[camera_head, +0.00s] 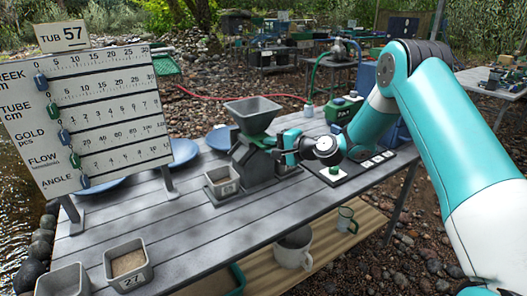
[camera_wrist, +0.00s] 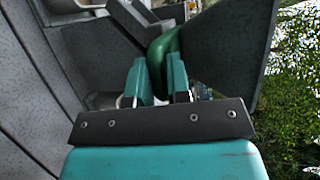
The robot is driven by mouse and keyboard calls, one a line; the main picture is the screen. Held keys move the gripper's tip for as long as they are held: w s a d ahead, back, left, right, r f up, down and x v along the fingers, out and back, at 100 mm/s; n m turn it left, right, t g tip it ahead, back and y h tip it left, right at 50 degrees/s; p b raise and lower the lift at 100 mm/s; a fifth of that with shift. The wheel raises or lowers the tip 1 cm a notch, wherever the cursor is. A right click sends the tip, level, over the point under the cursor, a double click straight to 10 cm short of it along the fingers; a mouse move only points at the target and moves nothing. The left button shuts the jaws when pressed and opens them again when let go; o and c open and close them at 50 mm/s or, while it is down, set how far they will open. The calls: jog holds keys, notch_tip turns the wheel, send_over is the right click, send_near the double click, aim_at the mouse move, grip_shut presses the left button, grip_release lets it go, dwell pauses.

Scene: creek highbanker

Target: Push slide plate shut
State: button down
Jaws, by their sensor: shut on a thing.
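A grey hopper (camera_head: 253,115) with a flared funnel top stands on a dark grey stand (camera_head: 254,162) on the plank table. A green handle (camera_head: 262,141) shows at the hopper's neck, and I take it to belong to the slide plate. My gripper (camera_head: 282,147) reaches it from the right. In the wrist view, my gripper's teal fingers (camera_wrist: 157,80) are shut on the curved green handle (camera_wrist: 165,50), beside the hopper's grey wall (camera_wrist: 232,45). The plate itself is mostly hidden, so I cannot tell how far it is in.
A grey bin marked 65 (camera_head: 222,183) stands in front of the hopper's stand. A scale board (camera_head: 88,115) and blue dishes (camera_head: 183,151) are to the left. A bin marked 27 (camera_head: 128,264) sits at the near left. The table's front middle is clear.

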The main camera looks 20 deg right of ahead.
jog(key=shift+w+d, duration=0.1)
jog(key=shift+d, duration=0.1)
jog(key=c, duration=1.3)
grip_release()
jog(key=shift+f, duration=0.1)
jog(key=shift+o, duration=0.8)
jog(key=shift+a, duration=0.2)
jog(key=b+v, duration=0.2)
jog(key=v, duration=1.5)
jog(key=shift+d, duration=0.15)
